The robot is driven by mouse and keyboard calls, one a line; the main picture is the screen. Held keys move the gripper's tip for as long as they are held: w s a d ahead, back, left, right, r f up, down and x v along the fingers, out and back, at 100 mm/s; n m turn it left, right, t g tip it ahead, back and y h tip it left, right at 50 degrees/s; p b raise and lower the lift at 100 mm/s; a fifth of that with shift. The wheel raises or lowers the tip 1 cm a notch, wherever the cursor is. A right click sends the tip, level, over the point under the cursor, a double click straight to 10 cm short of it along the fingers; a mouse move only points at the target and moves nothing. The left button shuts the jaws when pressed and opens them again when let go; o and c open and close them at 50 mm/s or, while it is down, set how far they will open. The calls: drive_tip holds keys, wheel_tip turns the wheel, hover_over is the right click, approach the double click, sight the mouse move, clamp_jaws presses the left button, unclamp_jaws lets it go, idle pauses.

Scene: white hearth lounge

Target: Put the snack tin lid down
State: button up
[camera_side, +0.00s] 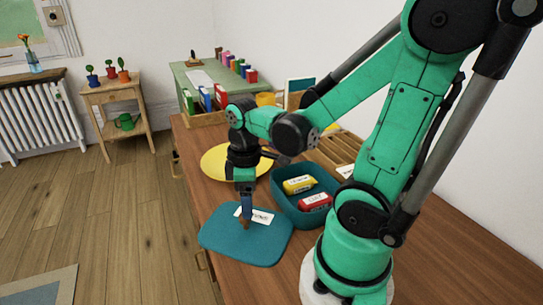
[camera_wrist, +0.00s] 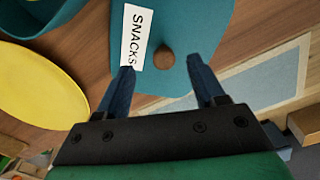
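The snack tin lid (camera_side: 262,245) is a teal rounded rectangle with a white label and a brown knob (camera_wrist: 164,57). It lies roughly flat by the table's front edge, beside the tin; its left corner seems to reach past the edge. I cannot tell whether it rests fully on the tabletop. The wrist view shows the label reading "SNACKS" on the lid (camera_wrist: 195,28). My gripper (camera_wrist: 168,80) is open, its blue fingers apart, with the knob just beyond the fingertips. In the side view my gripper (camera_side: 246,212) points down over the lid. The open teal tin (camera_side: 290,208) holds yellow and red packets.
A yellow plate (camera_side: 218,162) lies behind the lid and also shows in the wrist view (camera_wrist: 40,95). A wooden slatted tray (camera_side: 335,150) and book rack (camera_side: 206,118) stand farther back. The tabletop (camera_side: 440,240) at right is bare.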

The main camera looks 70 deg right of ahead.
wheel_tip(320, 180, up, 13)
drive_tip(key=w+a+f+m+t, duration=0.4)
drive_tip(key=w+a+f+t, duration=0.1)
drive_tip(key=w+a+t, duration=0.1)
drive_tip(key=shift+a+f+m+t, duration=0.3)
drive_tip(key=shift+a+t, duration=0.25)
drive_tip(key=shift+t, duration=0.05)
